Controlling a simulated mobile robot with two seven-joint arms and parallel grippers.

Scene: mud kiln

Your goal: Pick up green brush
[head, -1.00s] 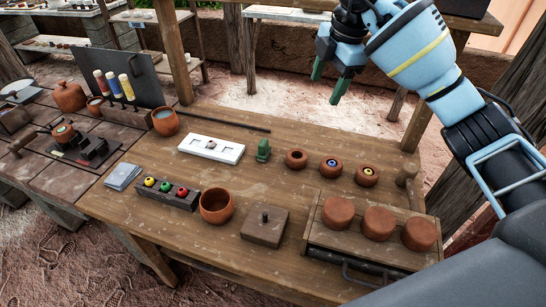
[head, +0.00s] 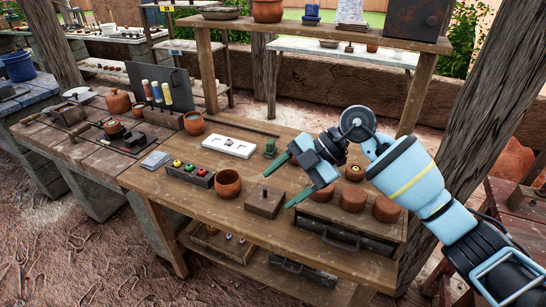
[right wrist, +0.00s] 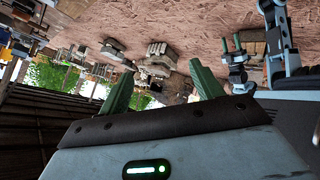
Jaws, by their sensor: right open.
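No clearly green brush can be made out. A small green upright object (head: 270,148) stands on the wooden table, behind my right gripper's fingers. Several brush-like tools with coloured handles (head: 158,93) stand in a rack at the table's left; red, pale blue and yellow show. My right gripper (head: 277,190) is open and empty, its green fingers pointing left over the table near a square lidded block (head: 264,203). Its fingers also show in the right wrist view (right wrist: 163,88), with nothing between them. My left gripper (right wrist: 232,45) shows small in the right wrist view; its opening is unclear.
Round clay pieces (head: 353,199) sit on a drawer box below my right arm. A shelf (head: 300,33) spans the back.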

